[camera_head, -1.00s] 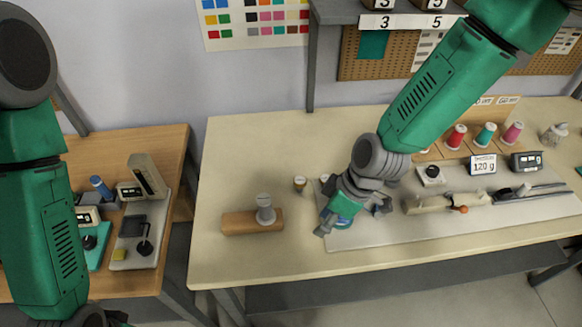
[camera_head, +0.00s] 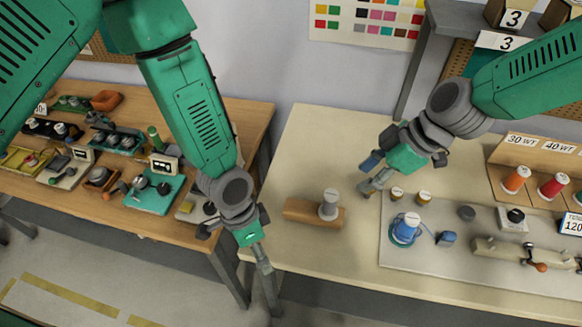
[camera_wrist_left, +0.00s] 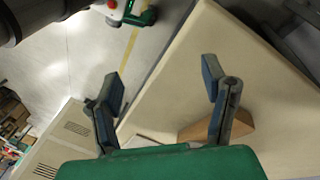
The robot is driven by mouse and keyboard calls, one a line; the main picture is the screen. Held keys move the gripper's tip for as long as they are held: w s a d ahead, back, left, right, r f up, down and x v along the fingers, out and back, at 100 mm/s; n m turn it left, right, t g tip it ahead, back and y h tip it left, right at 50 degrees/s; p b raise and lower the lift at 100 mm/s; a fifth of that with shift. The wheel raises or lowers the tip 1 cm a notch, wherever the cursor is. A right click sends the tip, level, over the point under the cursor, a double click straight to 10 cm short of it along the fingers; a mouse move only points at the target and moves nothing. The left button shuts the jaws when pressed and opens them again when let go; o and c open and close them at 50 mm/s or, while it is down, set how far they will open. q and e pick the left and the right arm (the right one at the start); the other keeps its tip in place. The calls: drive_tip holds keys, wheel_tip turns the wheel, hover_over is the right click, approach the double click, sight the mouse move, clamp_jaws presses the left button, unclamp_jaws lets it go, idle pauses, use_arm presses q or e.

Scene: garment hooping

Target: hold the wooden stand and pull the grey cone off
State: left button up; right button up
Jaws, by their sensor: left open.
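The grey cone (camera_head: 329,204) stands upright on the right part of the wooden stand (camera_head: 298,210), a brown block lying on the cream table. My left gripper (camera_head: 258,250) is to the left of the stand, by the table's front left edge, apart from it. In the left wrist view its two blue-padded fingers (camera_wrist_left: 163,88) are spread with nothing between them. A corner of the wooden stand (camera_wrist_left: 240,124) shows behind the right finger; the cone is hidden there. My right gripper (camera_head: 374,174) hovers to the right of and beyond the cone, its fingers apart and seemingly empty.
A blue spool (camera_head: 406,227) stands on the grey board (camera_head: 440,275) right of the cone, with small tan-topped jars (camera_head: 424,197) near it. Red and orange spools (camera_head: 516,179) stand farther right. A wooden side table (camera_head: 250,125) with devices is at left. A floor gap separates the tables.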

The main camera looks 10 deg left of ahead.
use_arm(q)
drive_tip(key=w+d+r+m, duration=0.2)
drive_tip(key=w+r+m, duration=0.25)
drive_tip(key=w, duration=0.35)
wheel_tip(320, 180, up, 6)
drive_tip(key=m+t+y, duration=0.1)
drive_tip(key=m+y, duration=0.2)
drive_tip(key=m, duration=0.1)
hover_over(286, 204)
drive_tip(key=shift+n, duration=0.25)
drive_tip(key=f, duration=0.5)
drive_tip(key=shift+d, duration=0.3)
drive_tip(key=f, duration=0.2)
drive_tip(key=a+f, duration=0.1)
drive_tip(key=f, duration=0.4)
drive_tip(key=shift+a, duration=0.25)
drive_tip(key=shift+f, duration=0.3)
drive_tip(key=shift+d+f, duration=0.2)
drive_tip(key=shift+d, duration=0.45)
drive_tip(key=shift+a, duration=0.15)
drive_tip(key=c, duration=1)
drive_tip(key=shift+a, duration=0.15)
drive_tip(key=c, duration=0.4)
drive_tip(key=o, duration=0.3)
drive_tip(key=shift+a, duration=0.25)
drive_tip(key=c, duration=0.4)
drive_tip(key=shift+o, duration=0.2)
use_arm(e)
drive_tip(key=shift+a, duration=0.8)
